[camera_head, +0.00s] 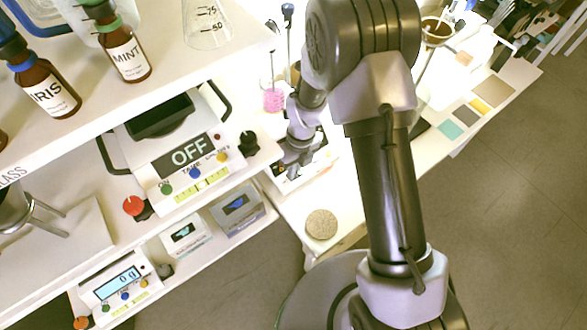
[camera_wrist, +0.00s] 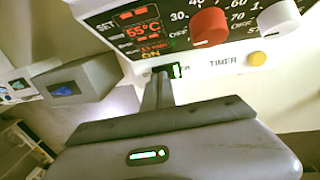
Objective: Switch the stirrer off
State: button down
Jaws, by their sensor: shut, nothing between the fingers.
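The stirrer (camera_wrist: 225,62) fills the top of the wrist view, its dark panel lit in red with "55°C" and "ON". It has a red knob (camera_wrist: 209,26), a white knob (camera_wrist: 279,19) and a yellow button (camera_wrist: 257,58). A small green-lit switch (camera_wrist: 177,71) sits at the panel's lower left. My gripper (camera_wrist: 160,80) is shut and empty, its fingertips right at this switch and partly covering it; I cannot tell whether they touch. In the head view my gripper (camera_head: 289,168) is in front of the stirrer (camera_head: 318,158), which my arm largely hides.
Left of the stirrer are shelves with a scale reading "OFF" (camera_head: 192,152), small grey boxes (camera_head: 237,206) and a lower scale (camera_head: 120,284). Brown bottles (camera_head: 124,52) stand on the top shelf. A beaker of pink liquid (camera_head: 273,100) stands behind my gripper. A round cork mat (camera_head: 321,224) lies in front.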

jog(key=shift+s+f, duration=0.15)
jog(key=shift+w+d, duration=0.55)
jog(key=shift+d, duration=0.1)
